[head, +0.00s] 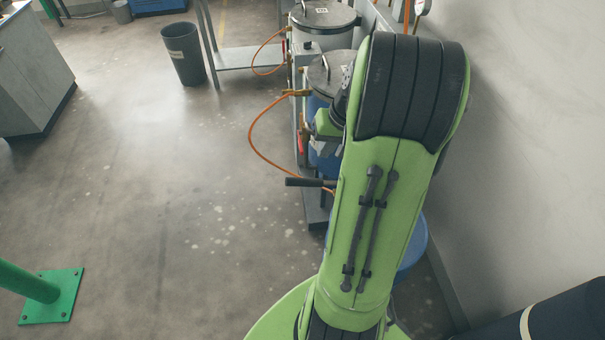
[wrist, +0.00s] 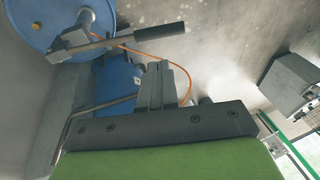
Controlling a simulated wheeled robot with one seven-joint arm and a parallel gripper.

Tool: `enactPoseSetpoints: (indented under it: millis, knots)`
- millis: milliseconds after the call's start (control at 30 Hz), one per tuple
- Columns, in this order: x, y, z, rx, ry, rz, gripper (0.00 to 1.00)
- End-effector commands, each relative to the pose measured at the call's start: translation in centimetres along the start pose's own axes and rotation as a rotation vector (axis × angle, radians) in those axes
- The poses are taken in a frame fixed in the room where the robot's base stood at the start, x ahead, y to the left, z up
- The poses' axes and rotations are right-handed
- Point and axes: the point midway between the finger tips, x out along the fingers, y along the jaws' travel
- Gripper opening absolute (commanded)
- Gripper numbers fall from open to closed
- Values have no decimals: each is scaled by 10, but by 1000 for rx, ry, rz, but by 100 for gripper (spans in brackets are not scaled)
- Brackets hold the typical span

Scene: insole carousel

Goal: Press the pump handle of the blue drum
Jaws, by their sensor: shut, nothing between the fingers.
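The blue drum (wrist: 38,18) shows its lid at the upper left of the wrist view. In the head view, part of the blue drum (head: 415,245) shows behind my arm, which hides most of it. The pump handle (wrist: 158,32) is a metal lever with a black grip, reaching right from the pump on the lid. Its black grip (head: 308,182) sticks out left of my arm in the head view. My gripper (wrist: 163,66) is shut and empty. Its fingertips appear just below the handle in the wrist view, with a visible gap. My arm hides the fingers in the head view.
Lidded vessels (head: 325,17) with orange hoses (head: 252,128) stand along the wall beyond my arm. Another blue body (wrist: 118,80) lies behind my fingers in the wrist view. A grey bin (head: 184,54) and green post (head: 30,285) stand left. The floor between is clear.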

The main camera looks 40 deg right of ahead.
Motion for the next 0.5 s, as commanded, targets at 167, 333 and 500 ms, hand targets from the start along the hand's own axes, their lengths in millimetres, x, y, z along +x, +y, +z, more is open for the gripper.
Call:
enactPoseSetpoints:
  millis: [167, 333, 500]
  knots:
    - [12, 0, 1, 0, -4, -1, 0]
    - [48, 0, 2, -1, -6, -2, 0]
    - [86, -1, 2, -1, -6, -1, 0]
